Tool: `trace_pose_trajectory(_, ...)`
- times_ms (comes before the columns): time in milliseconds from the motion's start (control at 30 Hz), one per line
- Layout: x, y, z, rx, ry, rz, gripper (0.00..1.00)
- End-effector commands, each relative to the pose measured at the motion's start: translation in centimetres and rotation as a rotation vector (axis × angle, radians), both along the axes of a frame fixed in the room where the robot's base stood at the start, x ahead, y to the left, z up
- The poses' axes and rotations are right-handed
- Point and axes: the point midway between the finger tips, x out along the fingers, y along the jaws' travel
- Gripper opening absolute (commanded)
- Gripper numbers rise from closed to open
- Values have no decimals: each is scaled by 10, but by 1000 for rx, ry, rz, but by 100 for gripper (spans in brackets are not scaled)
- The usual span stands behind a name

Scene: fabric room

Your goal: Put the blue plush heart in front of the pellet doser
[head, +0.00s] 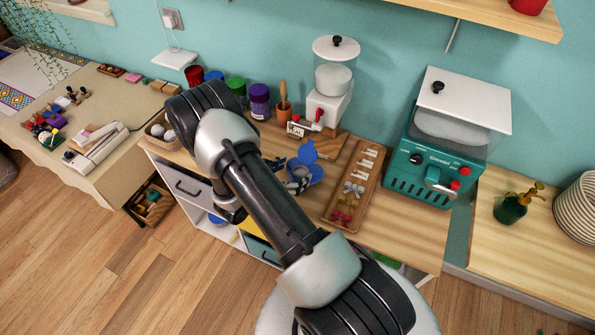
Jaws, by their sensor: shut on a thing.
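The pellet doser (328,100) appears to be the white machine with a clear hopper, white lid and red knob, standing on a wooden base at the back of the workbench. My gripper (297,181) shows only partly past my arm, low over the bench in front of and slightly left of the doser. It is shut on a blue thing, apparently the blue plush heart (309,153). More blue shows around the fingers; its outline is partly hidden, and I cannot tell whether it is one piece or whether it touches the bench.
A wooden tray (333,207) with small parts lies right of the gripper. A teal machine (424,165) stands further right. A tool cup (284,109) and a purple jar (259,98) stand left of the doser. My arm hides the bench's left middle.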

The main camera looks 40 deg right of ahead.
Motion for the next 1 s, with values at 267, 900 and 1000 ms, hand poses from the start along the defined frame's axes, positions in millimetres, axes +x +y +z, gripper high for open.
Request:
trace_pose_trajectory(267,3,-25,-17,0,1,0,65)
trace_pose_trajectory(900,3,-24,-18,0,-1,-1,96)
trace_pose_trajectory(1000,3,-24,-18,0,-1,-1,99)
